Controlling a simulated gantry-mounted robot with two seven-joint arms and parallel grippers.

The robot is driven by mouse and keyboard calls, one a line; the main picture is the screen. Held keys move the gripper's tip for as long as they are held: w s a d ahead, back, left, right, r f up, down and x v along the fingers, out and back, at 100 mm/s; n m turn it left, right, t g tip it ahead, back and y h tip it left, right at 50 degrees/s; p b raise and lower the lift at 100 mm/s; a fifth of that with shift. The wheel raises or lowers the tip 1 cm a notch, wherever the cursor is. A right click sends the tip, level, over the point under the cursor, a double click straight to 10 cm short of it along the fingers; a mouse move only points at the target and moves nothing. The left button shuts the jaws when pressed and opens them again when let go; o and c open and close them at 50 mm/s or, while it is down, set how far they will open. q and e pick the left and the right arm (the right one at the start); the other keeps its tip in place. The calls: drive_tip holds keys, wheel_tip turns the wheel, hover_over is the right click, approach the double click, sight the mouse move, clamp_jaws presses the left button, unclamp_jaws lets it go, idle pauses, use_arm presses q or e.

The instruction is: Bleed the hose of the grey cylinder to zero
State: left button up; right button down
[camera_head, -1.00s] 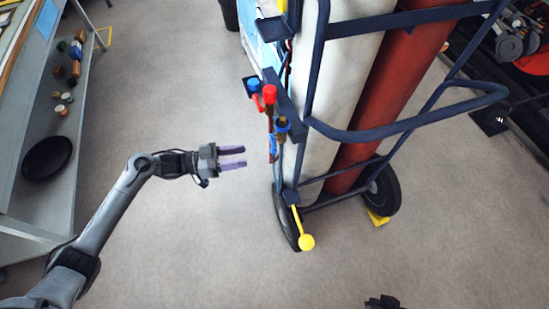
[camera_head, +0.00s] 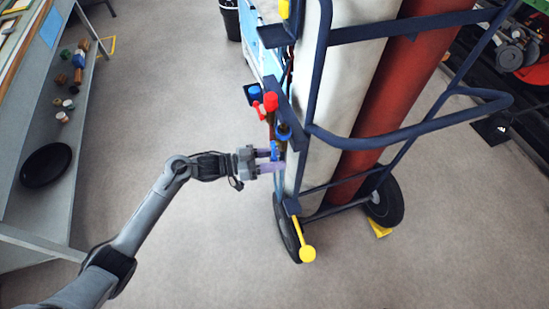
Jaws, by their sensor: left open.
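The grey cylinder (camera_head: 345,90) stands on a dark blue cart, beside a red cylinder (camera_head: 390,110). At the cart's left side are a red knob (camera_head: 270,101), a blue knob (camera_head: 254,92) and a blue-ringed brass fitting (camera_head: 283,132). A blue lever-like part (camera_head: 275,150) hangs below them. My left gripper (camera_head: 279,160) is open, its purple fingers pointing right at the lower end of this blue part. Whether the fingers touch it or sit around it I cannot tell. Hose ends are hard to make out. My right gripper is not in view.
The cart frame (camera_head: 410,130) has wheels and a yellow-knobbed lever (camera_head: 307,254) low at the front. A yellow wedge (camera_head: 380,228) lies by the right wheel. A grey shelf (camera_head: 40,215) with small parts stands left. The floor between is clear.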

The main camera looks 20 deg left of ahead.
use_arm(q)
clamp_jaws()
drive_tip(key=shift+w+a+f+m+y, duration=0.15)
drive_tip(key=shift+w+a+m, duration=0.15)
drive_tip(key=shift+m, duration=0.5)
drive_tip(key=shift+w+a+r+m+y, duration=0.15)
drive_tip(key=shift+w+m, duration=0.15)
drive_tip(key=shift+m, duration=0.5)
drive_tip(key=shift+f, duration=0.1)
unclamp_jaws()
drive_tip(key=p+v, duration=0.1)
drive_tip(key=v, duration=1)
